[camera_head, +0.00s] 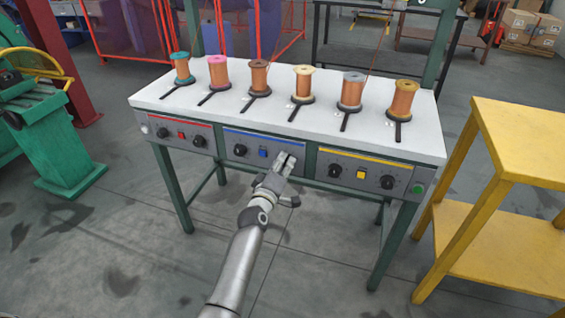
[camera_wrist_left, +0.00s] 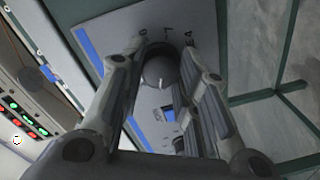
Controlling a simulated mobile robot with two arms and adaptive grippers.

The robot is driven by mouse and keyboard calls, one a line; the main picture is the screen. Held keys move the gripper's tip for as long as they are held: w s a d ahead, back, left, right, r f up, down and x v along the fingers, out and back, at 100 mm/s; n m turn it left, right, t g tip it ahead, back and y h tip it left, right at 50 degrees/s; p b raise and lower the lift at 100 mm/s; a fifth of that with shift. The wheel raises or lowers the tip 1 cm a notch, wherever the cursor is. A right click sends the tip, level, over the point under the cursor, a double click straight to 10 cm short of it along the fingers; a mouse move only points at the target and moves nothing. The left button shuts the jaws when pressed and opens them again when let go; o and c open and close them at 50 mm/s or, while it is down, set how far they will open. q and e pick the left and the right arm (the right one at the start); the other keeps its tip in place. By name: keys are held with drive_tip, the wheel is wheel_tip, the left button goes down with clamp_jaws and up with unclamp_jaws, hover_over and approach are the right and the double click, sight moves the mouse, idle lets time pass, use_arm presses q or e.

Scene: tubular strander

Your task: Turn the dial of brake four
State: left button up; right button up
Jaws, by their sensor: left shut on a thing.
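The strander bench carries three brake panels with red, blue and yellow stripes, each with dark dials. My left gripper (camera_head: 285,160) reaches the right end of the blue-striped panel (camera_head: 259,137) and covers the dial there in the head view. In the left wrist view the round dark dial of brake four (camera_wrist_left: 160,72) sits between the two fingers of my left gripper (camera_wrist_left: 165,75), with a pale pointer mark and scale numbers beside it. The fingers are shut on it. The other dial (camera_head: 240,150) on this panel is free. My right gripper is not in view.
Several copper wire spools stand on the white bench top (camera_head: 250,105). A blue button (camera_head: 263,153) lies left of my gripper. The yellow-striped panel (camera_head: 361,158) is to the right. A yellow table (camera_head: 535,140) stands at the right, a green machine (camera_head: 60,140) at the left.

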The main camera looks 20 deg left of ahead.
use_arm(q)
drive_tip(key=shift+a+r+n+h, duration=0.1)
drive_tip(key=shift+n+h, duration=0.1)
drive_tip(key=shift+n, duration=2)
drive_tip(key=shift+a+n+h, duration=0.1)
drive_tip(key=shift+n+h, duration=0.1)
drive_tip(key=shift+n, duration=2)
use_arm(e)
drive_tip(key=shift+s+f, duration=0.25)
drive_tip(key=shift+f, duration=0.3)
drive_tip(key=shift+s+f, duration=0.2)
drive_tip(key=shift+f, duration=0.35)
use_arm(q)
drive_tip(key=o, duration=1)
drive_tip(key=shift+o, duration=0.2)
drive_tip(key=shift+d, duration=0.1)
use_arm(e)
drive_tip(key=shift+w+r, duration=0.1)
